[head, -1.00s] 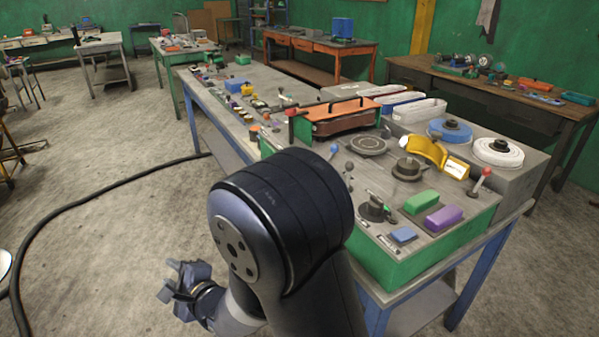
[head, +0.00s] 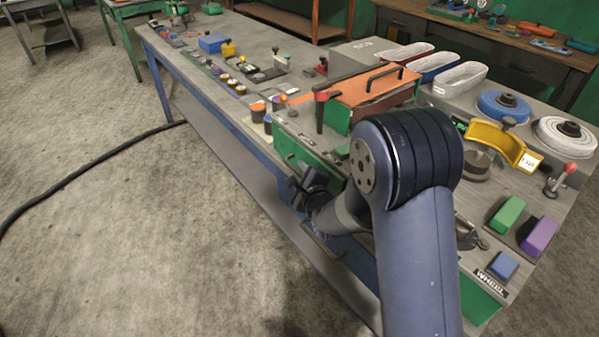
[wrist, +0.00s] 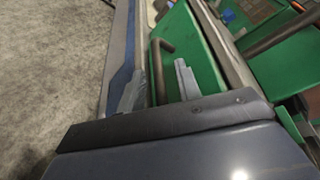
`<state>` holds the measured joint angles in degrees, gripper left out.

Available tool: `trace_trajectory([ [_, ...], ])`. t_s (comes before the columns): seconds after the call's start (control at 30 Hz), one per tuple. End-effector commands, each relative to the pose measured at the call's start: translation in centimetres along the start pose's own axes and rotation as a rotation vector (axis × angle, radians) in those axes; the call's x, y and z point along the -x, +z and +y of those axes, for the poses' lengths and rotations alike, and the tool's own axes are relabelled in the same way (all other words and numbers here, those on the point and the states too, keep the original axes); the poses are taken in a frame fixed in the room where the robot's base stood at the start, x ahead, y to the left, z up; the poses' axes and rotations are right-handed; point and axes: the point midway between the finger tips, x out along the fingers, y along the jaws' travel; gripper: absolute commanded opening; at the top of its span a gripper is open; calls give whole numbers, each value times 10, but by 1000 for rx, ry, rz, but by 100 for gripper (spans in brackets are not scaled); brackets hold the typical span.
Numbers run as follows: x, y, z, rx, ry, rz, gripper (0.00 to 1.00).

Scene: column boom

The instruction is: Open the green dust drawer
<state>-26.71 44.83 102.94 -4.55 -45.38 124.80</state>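The green dust drawer's front (wrist: 195,45) is a flat green panel in the wrist view, and it looks closed. A dark brown bar handle (wrist: 157,68) stands out from it. My gripper (wrist: 158,88) is open, with one grey finger on each side of the handle and a visible gap to each. It does not grip the bar. In the head view my gripper (head: 308,190) is at the bench's front side, beside a green front panel (head: 297,152). My arm hides part of that panel.
The bench top holds an orange-lidded box (head: 375,88), a yellow curved guard (head: 497,140), a blue roll (head: 503,105) and several small blocks and knobs. A black cable (head: 85,172) lies on the floor.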

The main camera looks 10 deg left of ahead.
Motion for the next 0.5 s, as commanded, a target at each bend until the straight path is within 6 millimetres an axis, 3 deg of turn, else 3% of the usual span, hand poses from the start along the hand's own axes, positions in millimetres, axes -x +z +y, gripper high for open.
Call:
trace_trajectory([
  [0.27, -2, 0, 0, 0, 0, 0, 33],
  [0.5, -1, 0, 0, 0, 0, 0, 14],
])
